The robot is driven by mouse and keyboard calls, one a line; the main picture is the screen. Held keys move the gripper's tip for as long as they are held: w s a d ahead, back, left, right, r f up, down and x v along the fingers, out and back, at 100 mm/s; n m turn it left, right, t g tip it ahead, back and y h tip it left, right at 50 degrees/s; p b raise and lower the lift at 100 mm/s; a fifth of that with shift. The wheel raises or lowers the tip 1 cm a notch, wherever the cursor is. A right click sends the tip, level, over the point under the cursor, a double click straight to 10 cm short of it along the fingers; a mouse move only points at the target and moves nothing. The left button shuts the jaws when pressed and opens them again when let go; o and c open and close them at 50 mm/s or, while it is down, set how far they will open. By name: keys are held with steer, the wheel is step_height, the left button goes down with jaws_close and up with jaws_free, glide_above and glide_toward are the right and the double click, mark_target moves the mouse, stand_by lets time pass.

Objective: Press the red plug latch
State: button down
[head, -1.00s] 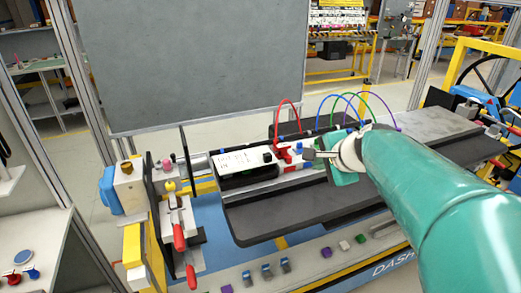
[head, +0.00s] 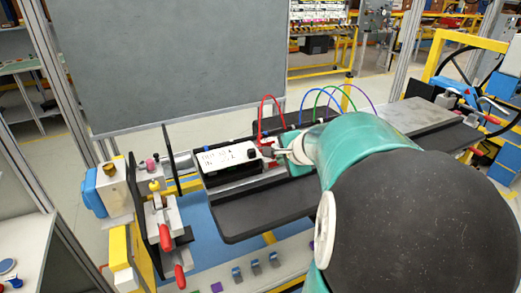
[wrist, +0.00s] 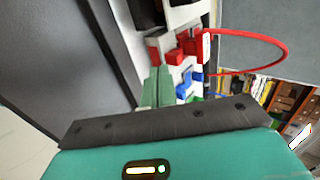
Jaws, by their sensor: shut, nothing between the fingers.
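The red plug (wrist: 192,46) sits at the end of the white module (head: 224,159), with a red wire (head: 262,112) arching from it. In the wrist view it shows as several small red blocks near the top centre; which one is the latch I cannot tell. My gripper (head: 269,152) is shut and empty. In the head view its grey tips are right beside the red plug, partly covering it. Whether they touch it I cannot tell.
Blue (wrist: 184,89) and green parts lie close to the red plug, with blue, green and purple wires arching behind. A dark tray (head: 245,215) lies in front. Red-handled clamps (head: 165,238) stand at left. A large grey panel (head: 170,60) stands behind.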

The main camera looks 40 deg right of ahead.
steer(key=shift+w+d, duration=0.25)
steer(key=shift+w, duration=0.6)
